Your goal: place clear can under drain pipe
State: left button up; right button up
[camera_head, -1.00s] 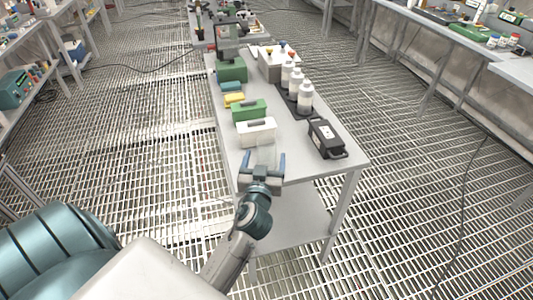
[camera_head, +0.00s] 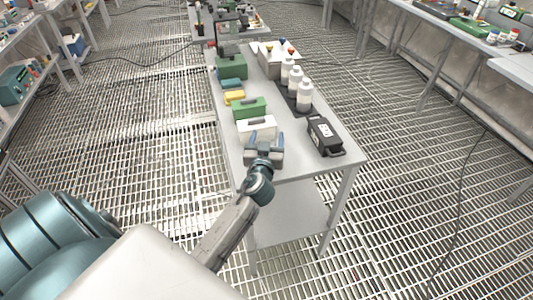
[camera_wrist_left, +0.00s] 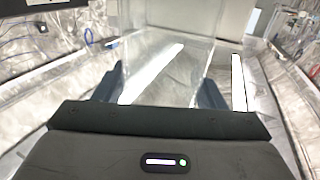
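The clear can (camera_wrist_left: 165,65) is a see-through body between the fingers of my left gripper (camera_wrist_left: 160,88) in the left wrist view. The fingers lie close along both its sides; I cannot tell whether they press on it. In the head view my left gripper (camera_head: 264,143) is over the near end of the bench (camera_head: 230,150), just in front of a white case (camera_head: 257,126). The can does not show clearly there. I cannot make out the drain pipe. My right gripper is not in view.
On the bench are a green case (camera_head: 250,107), a yellow block (camera_head: 234,97), white bottles (camera_head: 305,95) on a dark tray, and a black case (camera_head: 325,137). A second bench stands on the right. Open grating floor lies on both sides, with a cable on the right.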

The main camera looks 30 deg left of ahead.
pick_arm(q)
jog(key=c, duration=0.8)
jog(key=shift+o, duration=0.2)
jog(key=shift+r, duration=0.4)
jog(key=s+d+r, duration=0.4)
jog(key=s+d, duration=0.4)
jog(key=s, duration=0.6)
jog(key=d+f+m+t+h, duration=0.1)
jog(key=d+m+t+h, duration=0.1)
jog(key=d+m+h, duration=0.3)
jog(key=shift+s+d+f+h, duration=0.25)
jog(key=shift+d+f+h, duration=0.05)
jog(key=shift+d+h, duration=1.35)
